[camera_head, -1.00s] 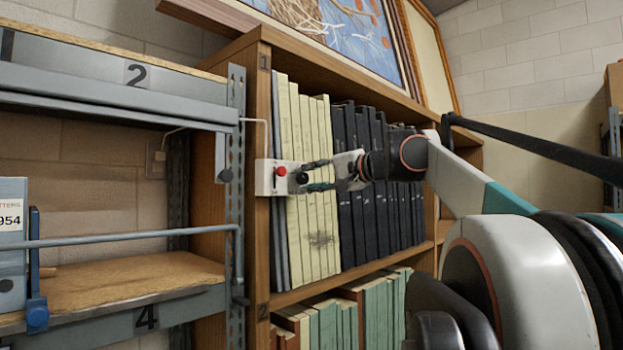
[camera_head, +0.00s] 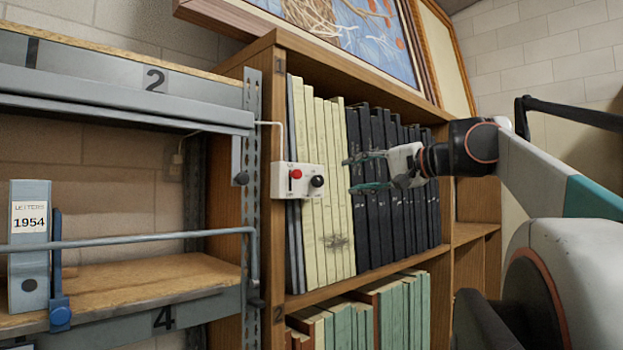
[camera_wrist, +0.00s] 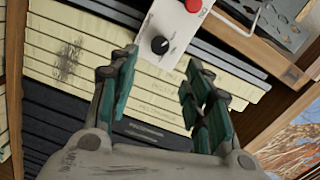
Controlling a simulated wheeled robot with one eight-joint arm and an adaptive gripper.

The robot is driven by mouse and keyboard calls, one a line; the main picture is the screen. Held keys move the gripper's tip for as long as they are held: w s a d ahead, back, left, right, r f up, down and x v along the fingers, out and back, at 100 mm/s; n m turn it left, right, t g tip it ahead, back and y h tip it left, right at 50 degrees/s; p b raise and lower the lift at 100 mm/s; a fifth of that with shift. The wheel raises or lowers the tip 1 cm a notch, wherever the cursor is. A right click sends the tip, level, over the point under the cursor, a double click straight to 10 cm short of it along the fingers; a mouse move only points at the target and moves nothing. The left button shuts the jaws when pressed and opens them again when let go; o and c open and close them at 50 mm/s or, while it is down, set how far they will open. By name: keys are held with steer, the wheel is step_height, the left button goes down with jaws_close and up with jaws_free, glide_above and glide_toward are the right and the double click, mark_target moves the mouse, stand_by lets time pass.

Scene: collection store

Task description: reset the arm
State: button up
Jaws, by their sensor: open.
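My gripper (camera_head: 366,171) is open and empty in the head view, with its teal-padded fingers pointing left in front of the dark binders. A white control box (camera_head: 298,181) with a red button and a black knob is fixed at the bookcase's left upright, left of the fingertips and apart from them. In the wrist view, the open fingers of my gripper (camera_wrist: 158,95) spread below the control box (camera_wrist: 172,38), with nothing between them but the binders behind.
The wooden bookcase (camera_head: 262,170) holds cream binders (camera_head: 326,220), dark binders (camera_head: 392,215) and green volumes (camera_head: 400,310). A metal shelf rack (camera_head: 120,105) stands at left with a grey 1954 letters box (camera_head: 30,260). A framed picture (camera_head: 350,35) leans on top.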

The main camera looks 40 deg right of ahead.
steer(key=shift+s+d+r, duration=0.1)
steer(key=shift+s+d, duration=0.05)
steer(key=shift+s, duration=0.85)
